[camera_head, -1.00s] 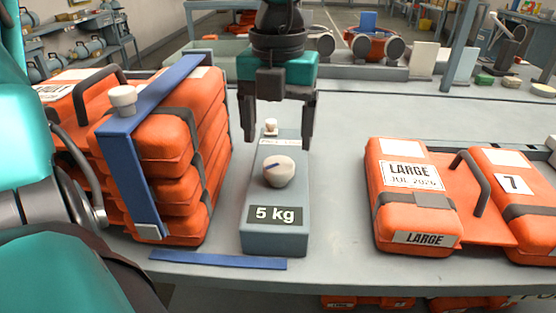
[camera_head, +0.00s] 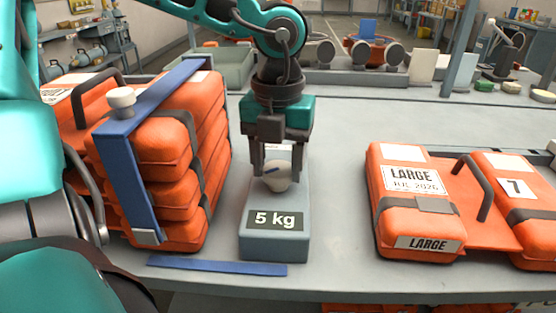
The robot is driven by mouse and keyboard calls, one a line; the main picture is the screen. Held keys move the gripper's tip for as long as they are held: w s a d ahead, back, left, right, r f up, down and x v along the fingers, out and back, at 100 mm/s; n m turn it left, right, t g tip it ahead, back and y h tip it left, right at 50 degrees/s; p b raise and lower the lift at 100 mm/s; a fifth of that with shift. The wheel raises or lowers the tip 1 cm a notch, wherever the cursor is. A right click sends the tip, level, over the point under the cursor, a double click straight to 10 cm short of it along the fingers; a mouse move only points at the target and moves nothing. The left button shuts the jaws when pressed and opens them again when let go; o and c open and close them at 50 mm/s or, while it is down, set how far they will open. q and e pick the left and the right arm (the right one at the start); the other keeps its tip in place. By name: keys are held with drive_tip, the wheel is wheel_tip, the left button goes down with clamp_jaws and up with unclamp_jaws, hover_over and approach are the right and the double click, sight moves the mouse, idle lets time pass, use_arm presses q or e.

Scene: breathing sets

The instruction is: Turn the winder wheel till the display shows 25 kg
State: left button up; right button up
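The display (camera_head: 276,219) on the box's front slope reads "5 kg". My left gripper (camera_head: 277,175) points down over the box, its arm coming in from the upper left. Its fingers stand on either side of the wheel and appear to be closed against it. The gripper hides the back of the box. My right gripper is not in view.
Left of the box stands a stack of orange packs (camera_head: 165,160) with a blue strap frame (camera_head: 125,165). A blue strip (camera_head: 217,267) lies in front of the box. Orange "LARGE" packs (camera_head: 408,225) lie to the right. The table between is clear.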

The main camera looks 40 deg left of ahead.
use_arm(q)
drive_tip(key=c, duration=0.5)
drive_tip(key=m+b, duration=0.2)
drive_tip(key=shift+f+m, duration=0.1)
drive_tip(key=shift+m, duration=0.3)
drive_tip(key=m+b, duration=0.1)
drive_tip(key=m, duration=0.2)
drive_tip(key=shift+a+m, duration=0.1)
drive_tip(key=shift+m, duration=0.2)
drive_tip(key=m+b, duration=0.1)
drive_tip(key=m, duration=0.3)
drive_tip(key=shift+a, duration=0.1)
drive_tip(key=m, duration=0.5)
drive_tip(key=shift+w, duration=0.1)
drive_tip(key=shift+m, duration=0.3)
drive_tip(key=o, duration=1)
